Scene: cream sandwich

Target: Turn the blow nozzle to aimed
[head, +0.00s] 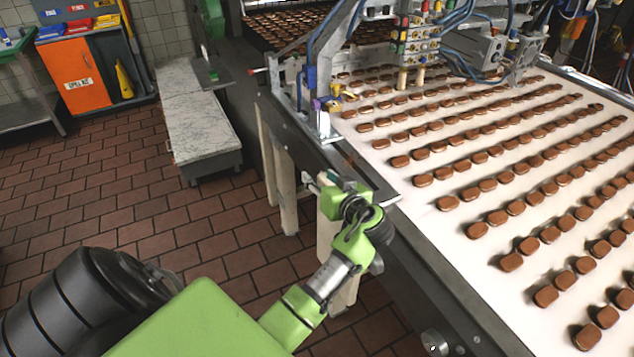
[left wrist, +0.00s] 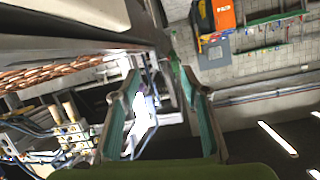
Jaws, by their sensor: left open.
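I cannot tell for sure which part is the blow nozzle. A small purple and yellow fitting (head: 325,103) sits low on the metal bracket at the left edge of the conveyor belt. My left gripper (head: 334,184) is beside the belt's left side rail, below and nearer than that fitting, and apart from it. In the left wrist view my left gripper (left wrist: 160,105) has its two green-padded fingers spread, with nothing held. A bright metal part shows beyond and between them. My right gripper is not in view.
The conveyor belt (head: 420,190) carries rows of brown biscuits on the right. Its dark side rail (head: 375,180) runs close to my gripper. Coloured valves (head: 415,40) and blue hoses hang above the belt. An orange cabinet (head: 78,75) stands far left. The tiled floor (head: 130,205) is open.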

